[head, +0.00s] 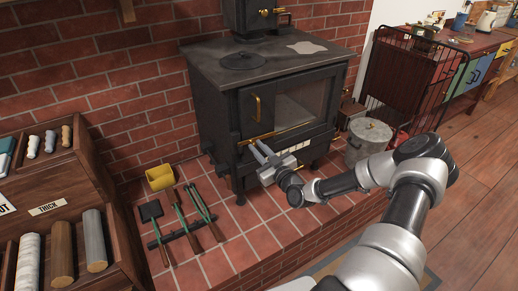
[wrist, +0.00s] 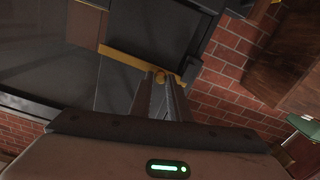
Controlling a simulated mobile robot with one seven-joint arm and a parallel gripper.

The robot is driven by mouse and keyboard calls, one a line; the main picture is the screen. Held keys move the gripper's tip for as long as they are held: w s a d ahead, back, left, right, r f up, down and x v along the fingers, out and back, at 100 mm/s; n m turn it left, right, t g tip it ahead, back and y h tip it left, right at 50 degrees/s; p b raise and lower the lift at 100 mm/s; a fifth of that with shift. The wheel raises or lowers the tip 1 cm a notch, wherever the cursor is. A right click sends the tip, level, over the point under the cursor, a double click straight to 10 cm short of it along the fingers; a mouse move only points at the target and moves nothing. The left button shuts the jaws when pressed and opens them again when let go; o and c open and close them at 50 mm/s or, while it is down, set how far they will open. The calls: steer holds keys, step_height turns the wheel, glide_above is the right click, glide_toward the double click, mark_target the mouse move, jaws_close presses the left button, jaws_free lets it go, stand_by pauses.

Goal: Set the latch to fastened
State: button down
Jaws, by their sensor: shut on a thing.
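The black stove (head: 222,98) stands on the brick hearth, its glass-fronted door closed as far as I can tell. A brass latch bar (head: 256,138) lies roughly level along the lower left of the stove front, below an upright brass handle (head: 258,108). In the wrist view the brass bar (wrist: 130,60) runs down to my fingertips. My gripper (head: 259,152) is at the latch, its fingers (wrist: 161,76) close together and shut on the brass end of the latch. The fingers hide part of that end, so I cannot tell whether the latch is fastened.
Fire tools (head: 186,235) lie on the hearth at left, near a yellow container (head: 160,177). A lidded metal bucket (head: 368,141) stands right of the stove. A wooden rack (head: 110,222) holds logs at far left. Hearth tiles before the stove are mostly clear.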

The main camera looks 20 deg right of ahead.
steer(key=shift+f+n, duration=0.35)
steer(key=shift+n, duration=0.05)
steer(key=c, duration=1.7)
jaws_free()
steer(key=shift+o, duration=0.2)
steer(key=shift+s, duration=0.1)
steer(key=s+d+p, duration=0.1)
steer(key=s+d, duration=0.2)
steer(key=s, duration=1.4)
steer(key=shift+d, duration=0.2)
steer(key=shift+w, duration=0.1)
